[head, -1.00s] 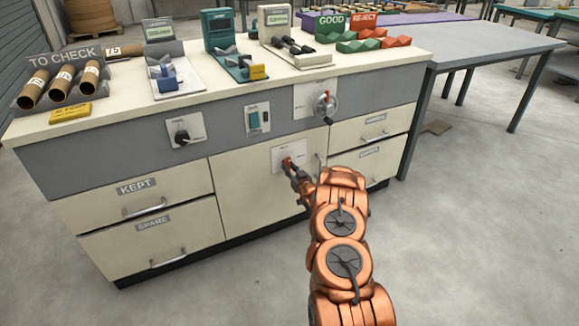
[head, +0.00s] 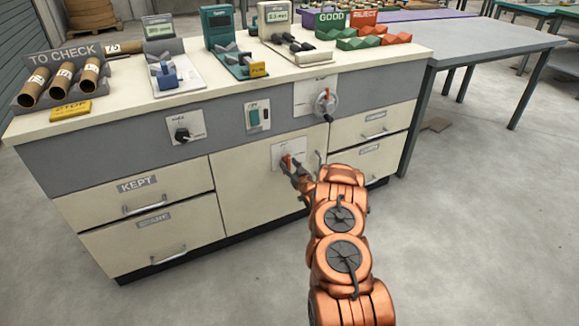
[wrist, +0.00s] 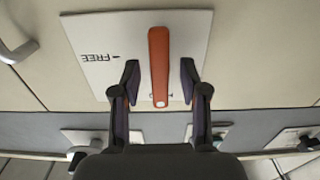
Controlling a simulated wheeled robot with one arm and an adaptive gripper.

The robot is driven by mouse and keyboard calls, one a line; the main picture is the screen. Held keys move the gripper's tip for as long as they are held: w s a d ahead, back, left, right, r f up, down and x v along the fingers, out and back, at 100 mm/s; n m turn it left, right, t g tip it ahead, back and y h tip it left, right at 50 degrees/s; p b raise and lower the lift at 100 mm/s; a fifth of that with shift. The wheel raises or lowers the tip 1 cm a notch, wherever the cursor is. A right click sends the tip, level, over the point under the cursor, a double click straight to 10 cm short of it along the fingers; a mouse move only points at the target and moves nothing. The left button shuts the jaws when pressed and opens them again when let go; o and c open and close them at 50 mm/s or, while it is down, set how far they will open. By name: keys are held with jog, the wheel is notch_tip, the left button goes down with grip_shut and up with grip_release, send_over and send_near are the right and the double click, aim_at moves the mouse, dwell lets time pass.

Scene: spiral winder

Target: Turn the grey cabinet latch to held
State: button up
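The latch is an orange-red lever (wrist: 159,65) on a pale plate (wrist: 95,42) on the cabinet door (head: 235,195). In the wrist view the lever stands upright, and the word FREE with a small arrow shows upside down to its left. Any other marking on the plate is not readable. My gripper (wrist: 160,82) is open, with one finger on each side of the lever's lower end and a visible gap on both sides. In the head view my gripper (head: 297,172) is at the latch plate (head: 283,150) and partly covers the lever.
Above the latch are a crank wheel (head: 325,102), a switch (head: 257,116) and a black knob (head: 182,134). A door handle (wrist: 14,40) shows left of the plate in the wrist view. Drawers flank the door. The floor in front is clear.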

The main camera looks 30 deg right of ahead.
jog(key=shift+s, duration=0.15)
jog(key=s+a, duration=0.1)
jog(key=s, duration=1)
jog(key=shift+s, duration=0.35)
dwell(0.3)
jog(key=w+a+r+n+g+y, duration=0.1)
jog(key=w+a+r+g, duration=0.2)
jog(key=a+r+g, duration=0.3)
jog(key=s+a+r+g, duration=0.45)
jog(key=s+a, duration=0.35)
jog(key=a, duration=0.2)
jog(key=s+a+r+g, duration=0.35)
jog(key=s+a, duration=0.25)
jog(key=s, duration=0.8)
jog(key=s+a+r+g, duration=0.3)
jog(key=s+a+r, duration=0.2)
jog(key=s, duration=0.9)
jog(key=s+a+r+g, duration=0.4)
jog(key=s+a+r, duration=0.15)
jog(key=s, duration=0.85)
notch_tip(320, 180, up, 26)
jog(key=s+t+p, duration=0.1)
jog(key=p, duration=2.4)
jog(key=shift+y, duration=0.3)
